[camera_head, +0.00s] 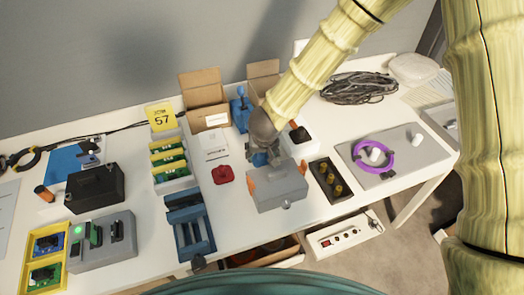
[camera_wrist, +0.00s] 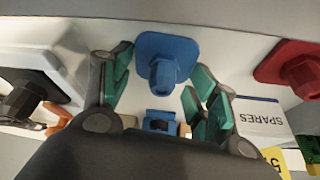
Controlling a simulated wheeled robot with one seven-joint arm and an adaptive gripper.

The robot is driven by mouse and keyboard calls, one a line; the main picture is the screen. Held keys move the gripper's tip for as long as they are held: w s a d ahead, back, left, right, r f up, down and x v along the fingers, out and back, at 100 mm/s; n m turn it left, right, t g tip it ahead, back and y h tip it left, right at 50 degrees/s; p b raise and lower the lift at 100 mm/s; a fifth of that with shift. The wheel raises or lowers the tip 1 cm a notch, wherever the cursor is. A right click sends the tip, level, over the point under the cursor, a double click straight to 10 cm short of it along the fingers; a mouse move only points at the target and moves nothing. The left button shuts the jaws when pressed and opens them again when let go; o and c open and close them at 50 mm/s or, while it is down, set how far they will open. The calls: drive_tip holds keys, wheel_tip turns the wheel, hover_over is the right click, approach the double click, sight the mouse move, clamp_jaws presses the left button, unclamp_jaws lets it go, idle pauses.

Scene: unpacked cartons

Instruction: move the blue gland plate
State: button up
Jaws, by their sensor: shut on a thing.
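The blue gland plate (camera_wrist: 172,48) is a rounded square with a hexagonal gland on it. In the wrist view it sits between the green-padded fingers of my gripper (camera_wrist: 165,88), which is shut on it. In the head view my gripper (camera_head: 264,160) points down just behind the grey box with orange clips (camera_head: 280,190), with a bit of blue at its tip. The arm partly hides the plate there, and I cannot tell whether it touches the table. A red gland plate (camera_head: 223,175) lies to the left; it also shows in the wrist view (camera_wrist: 290,62).
A black gland on a white box (camera_head: 299,134) stands close at the right. A black tray with brass parts (camera_head: 328,180) and a grey plate with a purple ring (camera_head: 385,155) lie farther right.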

drive_tip(key=o, duration=1.1)
drive_tip(key=shift+a, duration=0.1)
drive_tip(key=shift+v, duration=6)
